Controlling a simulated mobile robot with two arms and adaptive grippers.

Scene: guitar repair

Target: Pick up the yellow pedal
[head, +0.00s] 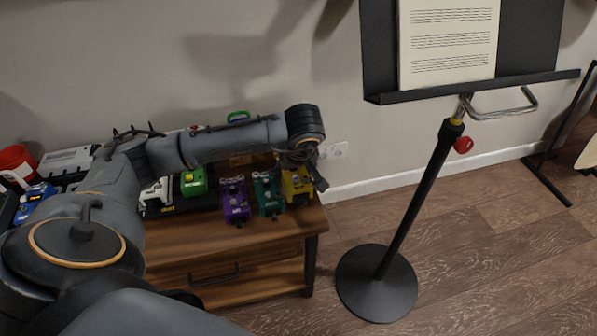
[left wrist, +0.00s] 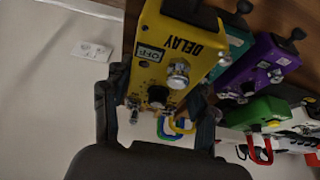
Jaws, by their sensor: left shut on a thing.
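The yellow pedal (head: 297,184) is at the right end of the wooden cabinet top in the head view. In the left wrist view the yellow pedal (left wrist: 176,50) fills the upper middle, with "DELAY" lettering and silver knobs. My left gripper (head: 305,165) reaches over it from above. In the left wrist view the fingers of my left gripper (left wrist: 160,100) lie on either side of the pedal's knob end, shut on it. The head view does not clearly show whether the pedal is off the cabinet top. My right gripper is not in view.
A teal pedal (head: 268,194) and a purple pedal (head: 235,201) stand just left of the yellow one. A green pedal (head: 194,183) is farther left. A music stand (head: 377,283) stands on the floor to the right. A wall socket (head: 333,150) is behind.

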